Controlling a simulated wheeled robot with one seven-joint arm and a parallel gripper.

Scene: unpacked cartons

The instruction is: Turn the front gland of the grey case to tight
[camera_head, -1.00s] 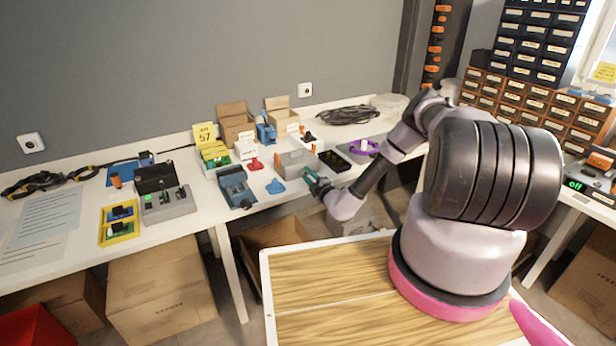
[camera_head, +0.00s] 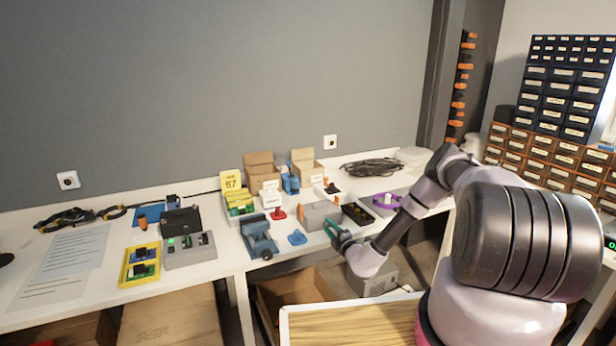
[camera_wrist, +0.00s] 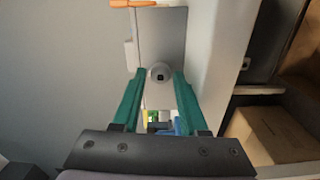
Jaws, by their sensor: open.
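The grey case (camera_head: 317,213) stands near the front edge of the white bench; its grey wall (camera_wrist: 163,38) fills the upper middle of the wrist view. The front gland (camera_wrist: 160,73) is a round, pale fitting with a dark centre. My gripper (camera_wrist: 158,76) is open, with one teal fingertip on each side of the gland. A gap seems to show beside each fingertip; I cannot tell whether either touches. In the head view my gripper (camera_head: 338,230) is at the case's front, and the gland is hidden or too small to make out there.
A blue-grey case (camera_head: 258,240), a small blue part (camera_head: 297,237) and a red part (camera_head: 277,213) stand left of the grey case. A dark tray (camera_head: 357,213) is close on its right. An open carton (camera_head: 295,287) lies below the bench.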

